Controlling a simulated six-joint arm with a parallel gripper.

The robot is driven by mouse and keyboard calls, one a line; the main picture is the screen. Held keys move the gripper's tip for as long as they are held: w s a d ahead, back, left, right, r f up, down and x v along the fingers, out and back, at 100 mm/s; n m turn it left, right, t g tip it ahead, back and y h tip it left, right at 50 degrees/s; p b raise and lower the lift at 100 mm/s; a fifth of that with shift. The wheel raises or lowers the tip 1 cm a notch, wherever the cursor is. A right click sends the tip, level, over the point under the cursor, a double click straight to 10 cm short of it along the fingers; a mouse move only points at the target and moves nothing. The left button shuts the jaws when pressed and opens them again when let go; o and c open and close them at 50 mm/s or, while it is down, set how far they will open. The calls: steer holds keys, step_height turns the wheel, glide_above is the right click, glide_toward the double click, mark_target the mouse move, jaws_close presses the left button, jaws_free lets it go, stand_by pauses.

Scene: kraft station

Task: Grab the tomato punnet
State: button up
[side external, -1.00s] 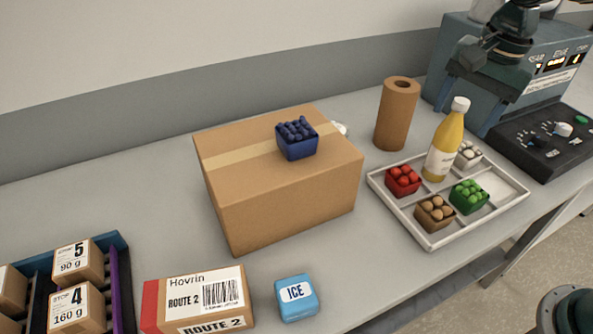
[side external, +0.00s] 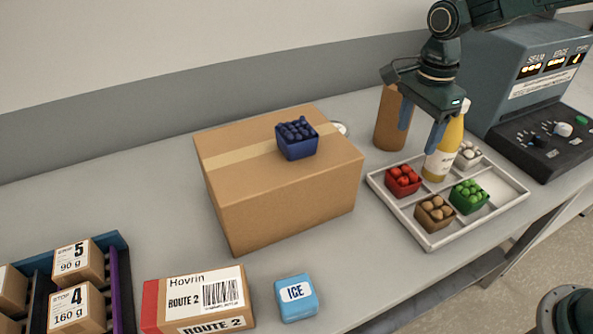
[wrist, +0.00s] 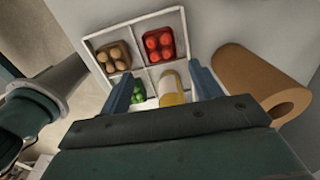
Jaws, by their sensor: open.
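The tomato punnet (side external: 403,181) is a red punnet of round red tomatoes in the left back compartment of the white tray (side external: 410,234). In the wrist view the tomato punnet (wrist: 158,45) is beyond the fingertips, near the tray's upper corner. My gripper (side external: 421,133) is open and empty, above the tray's back edge, higher than the tomatoes and slightly right of them in the side view. It also shows in the wrist view (wrist: 160,78). One finger partly covers the yellow bottle (side external: 446,150).
Brown egg-like items (side external: 434,213), a green punnet (side external: 469,196) and a white punnet (side external: 468,154) share the tray. A brown paper roll (side external: 390,125) stands behind. A large cardboard box (side external: 290,200) carrying a blue punnet (side external: 297,139) stands to the left.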

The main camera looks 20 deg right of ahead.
mark_target(405, 173)
steer(key=shift+f, duration=3.5)
steer(key=shift+f, duration=0.1)
steer(key=shift+d+f, duration=0.1)
steer(key=shift+f, duration=2.4)
steer(key=c, duration=0.8)
